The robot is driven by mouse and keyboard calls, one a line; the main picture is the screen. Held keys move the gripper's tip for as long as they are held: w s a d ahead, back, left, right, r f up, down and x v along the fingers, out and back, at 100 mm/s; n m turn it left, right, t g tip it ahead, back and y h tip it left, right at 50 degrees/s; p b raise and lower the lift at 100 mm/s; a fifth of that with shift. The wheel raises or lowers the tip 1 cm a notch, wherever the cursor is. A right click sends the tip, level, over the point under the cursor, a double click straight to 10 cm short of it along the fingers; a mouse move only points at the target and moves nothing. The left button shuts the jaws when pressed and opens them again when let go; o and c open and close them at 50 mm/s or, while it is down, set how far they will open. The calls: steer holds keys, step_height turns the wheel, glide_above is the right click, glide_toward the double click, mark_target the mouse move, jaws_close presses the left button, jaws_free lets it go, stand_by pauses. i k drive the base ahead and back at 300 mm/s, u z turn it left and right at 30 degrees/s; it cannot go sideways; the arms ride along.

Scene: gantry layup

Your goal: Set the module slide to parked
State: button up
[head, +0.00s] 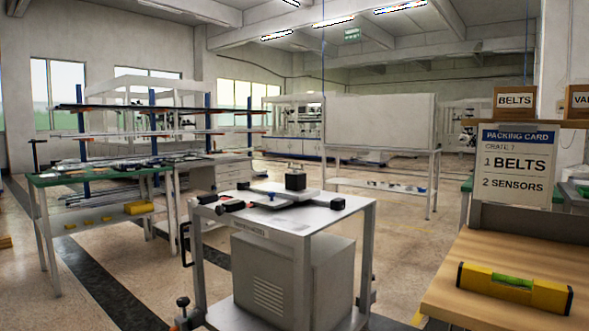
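What looks like the module slide (282,196) lies on a white-topped stand (300,219) in the middle of the head view. It has flat pale bars with dark end pieces. A dark block (295,180) stands upright on it toward the back, with a small light fitting on top. A black piece (232,206) sits at its left and a small black block (338,203) at its right. No parked mark can be read, so the slide's setting cannot be told. My gripper is not in view.
A grey vented box (285,275) fills the space under the stand. A wooden bench (480,270) with a yellow spirit level (514,287) and packing card (515,165) stands at right. A green-topped table (100,177) stands at left. Open floor (140,260) lies left of the stand.

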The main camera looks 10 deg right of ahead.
mark_target(296, 190)
steer(key=u, duration=0.55)
steer(key=k, duration=0.65)
steer(key=u, duration=0.85)
steer(key=i, duration=2.5)
steer(key=z, duration=1.6)
steer(key=i, duration=0.65)
steer(key=z, duration=0.7)
